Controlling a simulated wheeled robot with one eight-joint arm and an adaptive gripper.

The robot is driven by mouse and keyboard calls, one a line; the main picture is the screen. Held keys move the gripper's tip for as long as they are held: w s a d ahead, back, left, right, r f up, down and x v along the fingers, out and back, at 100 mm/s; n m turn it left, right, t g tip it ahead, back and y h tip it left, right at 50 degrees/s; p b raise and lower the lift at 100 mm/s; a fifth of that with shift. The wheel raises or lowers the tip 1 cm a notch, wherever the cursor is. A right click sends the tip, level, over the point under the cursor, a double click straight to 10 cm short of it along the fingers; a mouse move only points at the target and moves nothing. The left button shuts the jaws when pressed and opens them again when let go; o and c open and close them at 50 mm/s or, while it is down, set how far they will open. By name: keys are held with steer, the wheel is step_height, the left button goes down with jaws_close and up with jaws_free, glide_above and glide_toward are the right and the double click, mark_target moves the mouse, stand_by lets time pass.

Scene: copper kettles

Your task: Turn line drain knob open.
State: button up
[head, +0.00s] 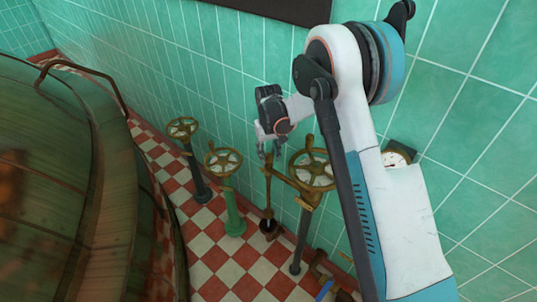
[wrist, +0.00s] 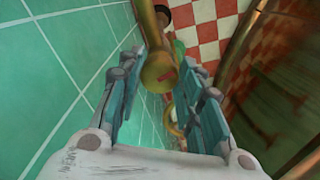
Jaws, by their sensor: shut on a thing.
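A brass knob (wrist: 158,68) with a rounded end sits between the two fingers of my gripper (wrist: 167,62) in the wrist view. The fingers are shut on it, one on each side. In the head view my gripper (head: 265,152) points down at the top of a thin brass upright (head: 268,185), just left of a brass handwheel (head: 312,170). The knob's exact shape is partly hidden by the fingers there.
Two more handwheels stand to the left, one on a green post (head: 233,212) and one on a dark post (head: 197,178). A large copper kettle (head: 60,190) fills the left side. The green tiled wall (head: 200,60) is close behind, with a gauge (head: 395,158) on the right.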

mark_target(269, 155)
steer(key=n, duration=1.1)
steer(key=shift+w+d+b, duration=0.1)
steer(key=shift+b, duration=0.25)
steer(key=shift+n, duration=1.8)
steer(key=shift+w, duration=0.1)
steer(key=o, duration=1.1)
steer(key=shift+c, duration=0.2)
step_height(269, 155, up, 12)
